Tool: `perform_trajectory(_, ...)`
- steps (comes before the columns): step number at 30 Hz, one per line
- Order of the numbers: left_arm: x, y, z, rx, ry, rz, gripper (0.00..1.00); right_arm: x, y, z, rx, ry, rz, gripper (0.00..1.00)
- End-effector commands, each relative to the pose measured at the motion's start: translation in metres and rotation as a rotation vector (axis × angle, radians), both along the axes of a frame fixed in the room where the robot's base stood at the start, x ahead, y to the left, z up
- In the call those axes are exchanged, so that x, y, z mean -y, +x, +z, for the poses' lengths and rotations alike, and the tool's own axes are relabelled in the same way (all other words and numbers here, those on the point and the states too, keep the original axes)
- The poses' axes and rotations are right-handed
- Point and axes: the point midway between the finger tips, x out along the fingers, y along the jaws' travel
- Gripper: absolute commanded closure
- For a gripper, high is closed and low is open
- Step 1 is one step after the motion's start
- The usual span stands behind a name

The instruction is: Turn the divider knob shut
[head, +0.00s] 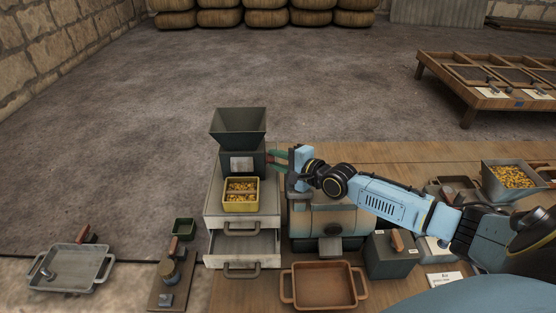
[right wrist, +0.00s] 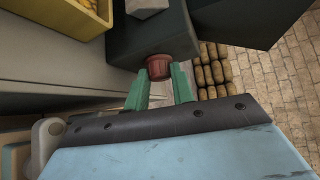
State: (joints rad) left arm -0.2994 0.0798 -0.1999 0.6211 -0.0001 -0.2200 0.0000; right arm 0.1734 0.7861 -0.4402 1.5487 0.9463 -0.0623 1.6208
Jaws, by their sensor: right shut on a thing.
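The divider knob (right wrist: 158,66) is a small reddish-brown round knob on the right side of the dark box under the hopper (head: 238,122). My right gripper (right wrist: 160,84) has its two green fingers on either side of the knob and is shut on it. In the head view the right gripper (head: 278,158) reaches the box from the right, and its fingers mostly hide the knob. The knob's turn angle cannot be read. A yellow bin (head: 241,208) with yellow pieces stands in front of the box. My left gripper is not in view.
The box stands on a pale drawer cabinet (head: 213,213) with an open lower drawer. A drum-like machine (head: 300,222) sits just right, under my arm. An orange-brown tray (head: 288,291) lies in front. A grey tray (head: 37,276) is at far left.

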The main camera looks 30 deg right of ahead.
Motion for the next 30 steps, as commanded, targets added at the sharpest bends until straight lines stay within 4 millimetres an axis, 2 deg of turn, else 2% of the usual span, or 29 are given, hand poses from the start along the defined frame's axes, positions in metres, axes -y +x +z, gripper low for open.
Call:
perform_trajectory(1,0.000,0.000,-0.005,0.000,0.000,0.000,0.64,0.000,0.000,-0.003,0.020,-0.013,0.000,0.99)
perform_trajectory(11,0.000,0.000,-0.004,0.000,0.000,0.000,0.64,0.000,0.000,-0.001,0.036,-0.026,0.000,0.98)
perform_trajectory(12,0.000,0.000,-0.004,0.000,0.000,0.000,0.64,0.000,0.000,-0.001,0.035,-0.025,0.000,0.71)
perform_trajectory(16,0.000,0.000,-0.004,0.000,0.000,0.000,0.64,0.000,0.000,-0.001,0.035,-0.025,0.000,0.54)
perform_trajectory(25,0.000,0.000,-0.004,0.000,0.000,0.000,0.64,0.000,-0.001,-0.001,0.034,-0.023,-0.001,0.54)
perform_trajectory(30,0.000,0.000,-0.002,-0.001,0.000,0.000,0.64,0.004,-0.012,0.001,0.032,-0.022,0.000,0.54)
